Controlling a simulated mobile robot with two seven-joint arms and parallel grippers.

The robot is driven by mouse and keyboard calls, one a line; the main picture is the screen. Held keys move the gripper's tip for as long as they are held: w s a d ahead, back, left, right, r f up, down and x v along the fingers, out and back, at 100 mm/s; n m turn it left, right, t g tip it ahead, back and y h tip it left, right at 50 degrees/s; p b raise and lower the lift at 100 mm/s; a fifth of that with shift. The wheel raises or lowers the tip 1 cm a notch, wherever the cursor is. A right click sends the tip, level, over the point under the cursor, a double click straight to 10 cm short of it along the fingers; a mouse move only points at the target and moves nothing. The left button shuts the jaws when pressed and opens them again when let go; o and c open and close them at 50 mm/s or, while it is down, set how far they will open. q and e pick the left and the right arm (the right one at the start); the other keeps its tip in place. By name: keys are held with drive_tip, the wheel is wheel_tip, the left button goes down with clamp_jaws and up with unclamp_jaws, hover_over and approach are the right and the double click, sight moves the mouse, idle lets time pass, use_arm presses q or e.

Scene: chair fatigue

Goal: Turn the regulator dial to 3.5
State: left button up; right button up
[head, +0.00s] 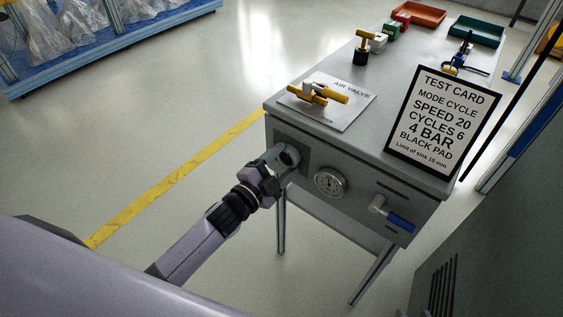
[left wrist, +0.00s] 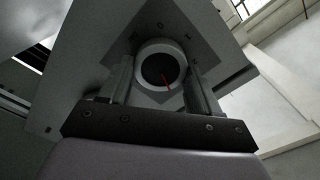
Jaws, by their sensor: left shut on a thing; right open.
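In the head view the dial (head: 289,156) is at the panel's left end, partly covered. My left gripper (head: 277,165) is shut on the dial, one finger on each side, as the left wrist view (left wrist: 163,88) also shows. My right gripper is not in view.
A round gauge (head: 330,182) sits right of the dial, then a blue-handled lever (head: 397,218). On the bench top (head: 400,80) are a yellow valve on an AIR VALVE plate (head: 345,112), a test card (head: 442,125) reading 4 BAR, and red (head: 420,14) and green (head: 476,31) trays.

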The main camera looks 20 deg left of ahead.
use_arm(q)
drive_tip(key=o, duration=1.1)
drive_tip(key=shift+c, duration=0.2)
drive_tip(key=v, duration=0.7)
drive_tip(key=shift+p, duration=0.45)
drive_tip(key=shift+s, duration=0.1)
drive_tip(key=s+f+n+g+y, duration=0.2)
drive_tip(key=s+f+n+g, duration=0.15)
drive_tip(key=s+n, duration=0.35)
drive_tip(key=s+f+n+g+y, duration=0.25)
drive_tip(key=s+f+n, duration=0.3)
drive_tip(key=s, duration=0.35)
wheel_tip(320, 180, up, 12)
drive_tip(key=s+a+p, duration=0.1)
drive_tip(key=a+p, duration=0.1)
drive_tip(key=p, duration=1.1)
drive_tip(key=shift+s+f+g, duration=0.15)
drive_tip(key=shift+f+g, duration=0.05)
drive_tip(key=shift+g, duration=0.1)
